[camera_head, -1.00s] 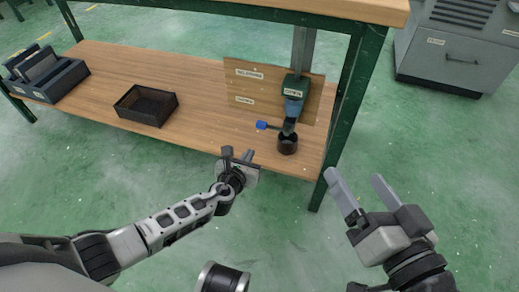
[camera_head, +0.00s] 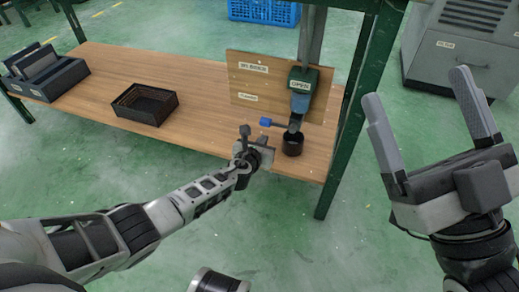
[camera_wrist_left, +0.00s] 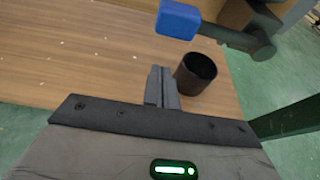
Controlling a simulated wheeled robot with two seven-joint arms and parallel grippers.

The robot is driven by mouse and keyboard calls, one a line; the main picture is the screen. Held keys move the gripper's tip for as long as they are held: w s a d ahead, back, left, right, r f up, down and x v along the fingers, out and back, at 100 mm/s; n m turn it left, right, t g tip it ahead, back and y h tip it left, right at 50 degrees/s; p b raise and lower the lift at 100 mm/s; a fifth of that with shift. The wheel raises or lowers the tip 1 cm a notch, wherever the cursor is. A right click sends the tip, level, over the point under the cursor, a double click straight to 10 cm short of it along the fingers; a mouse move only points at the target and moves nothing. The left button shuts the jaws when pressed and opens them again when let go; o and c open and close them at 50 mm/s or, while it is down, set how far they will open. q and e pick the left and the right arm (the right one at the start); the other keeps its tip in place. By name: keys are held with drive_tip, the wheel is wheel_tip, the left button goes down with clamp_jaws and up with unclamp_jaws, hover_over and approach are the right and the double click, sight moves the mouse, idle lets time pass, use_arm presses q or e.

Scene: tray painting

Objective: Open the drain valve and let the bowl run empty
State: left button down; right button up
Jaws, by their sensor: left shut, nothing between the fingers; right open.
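The drain valve (camera_head: 297,108) hangs at the foot of a pipe in front of a wooden board, with a blue-tipped lever (camera_head: 265,122) sticking out to the left. The blue lever tip also shows large in the left wrist view (camera_wrist_left: 178,19). A dark cup (camera_head: 292,144) stands on the shelf below the outlet; it also shows in the left wrist view (camera_wrist_left: 195,72). My left gripper (camera_head: 244,132) is shut and empty, in front of and below the lever, apart from it. My right gripper (camera_head: 408,115) is open and empty at the right. No bowl is in view.
The wooden shelf (camera_head: 200,125) holds a black open tray (camera_head: 146,104) and a dark rack (camera_head: 45,77) at the left. A green post (camera_head: 340,150) stands right of the valve. A grey cabinet (camera_head: 455,50) stands behind the right gripper.

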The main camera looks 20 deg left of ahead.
sight(276, 125)
use_arm(q)
drive_tip(key=shift+r+p, duration=1.05)
drive_tip(key=shift+r, duration=0.8)
use_arm(e)
drive_tip(key=shift+w+f+m+g+h, duration=0.2)
drive_tip(key=shift+f+m+h, duration=0.55)
drive_tip(key=shift+m, duration=0.2)
drive_tip(key=shift+w+f+m+g+h, duration=0.2)
drive_tip(key=shift+f+m+h, duration=0.5)
drive_tip(key=shift+m, duration=0.3)
drive_tip(key=shift+w+f+m+g+h, duration=0.2)
drive_tip(key=shift+f+m+h, duration=0.55)
drive_tip(key=shift+m, duration=0.2)
use_arm(q)
drive_tip(key=shift+r, duration=0.1)
use_arm(e)
drive_tip(key=shift+d, duration=0.1)
